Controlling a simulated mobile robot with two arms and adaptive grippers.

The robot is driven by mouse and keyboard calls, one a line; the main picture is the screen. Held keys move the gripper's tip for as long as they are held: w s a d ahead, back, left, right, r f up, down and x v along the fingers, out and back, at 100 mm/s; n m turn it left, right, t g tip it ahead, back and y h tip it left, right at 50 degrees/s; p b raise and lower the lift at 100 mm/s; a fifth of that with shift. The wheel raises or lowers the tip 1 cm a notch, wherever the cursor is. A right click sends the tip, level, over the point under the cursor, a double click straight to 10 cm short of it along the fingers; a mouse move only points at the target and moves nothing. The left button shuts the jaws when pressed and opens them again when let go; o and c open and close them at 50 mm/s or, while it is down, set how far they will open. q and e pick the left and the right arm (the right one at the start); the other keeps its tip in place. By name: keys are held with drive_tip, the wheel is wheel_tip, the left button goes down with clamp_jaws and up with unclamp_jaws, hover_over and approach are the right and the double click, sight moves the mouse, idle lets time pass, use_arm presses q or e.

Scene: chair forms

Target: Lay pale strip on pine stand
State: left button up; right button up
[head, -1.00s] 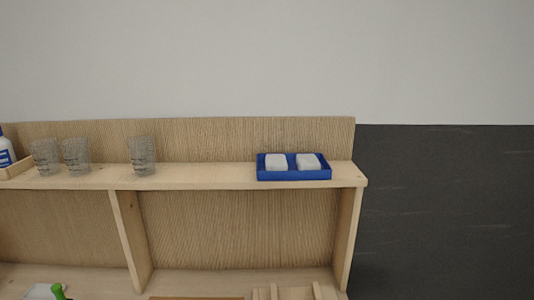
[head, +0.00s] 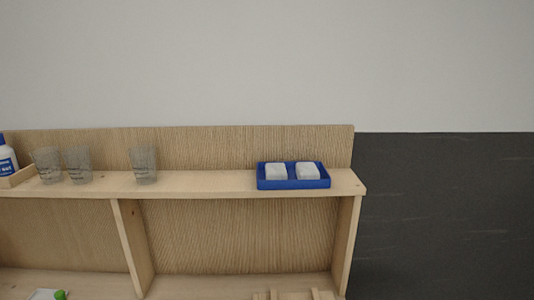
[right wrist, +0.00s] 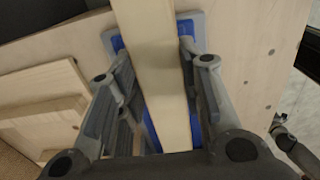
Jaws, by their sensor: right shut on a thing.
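The pale strip (right wrist: 150,35) is a long, flat, light wooden piece in the right wrist view. It runs from the top edge down between the fingers of my right gripper (right wrist: 156,68), which is shut on it. A blue object (right wrist: 113,42) shows behind the strip on both sides. Light wooden pieces at the bottom of the head view (head: 292,295) are cut off by the edge; they may be the pine stand, but I cannot tell. My left gripper is in neither view.
A wooden shelf holds several clear glasses (head: 143,166) and a blue tray (head: 293,184) with two white blocks. A white and blue bottle (head: 7,158) stands far left. Stepped wooden boards (right wrist: 40,125) lie left of my gripper in the wrist view.

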drive_tip(key=shift+d+r+p, duration=0.15)
drive_tip(key=shift+d+p, duration=0.2)
drive_tip(key=shift+d, duration=0.75)
drive_tip(key=shift+d+r+p, duration=0.1)
drive_tip(key=shift+d+p, duration=0.25)
drive_tip(key=shift+d, duration=0.7)
wheel_tip(320, 180, up, 3)
drive_tip(key=shift+w+f+p, duration=0.1)
drive_tip(key=shift+f+p, duration=0.1)
drive_tip(key=shift+p, duration=0.85)
wheel_tip(320, 180, up, 7)
drive_tip(key=shift+r, duration=0.15)
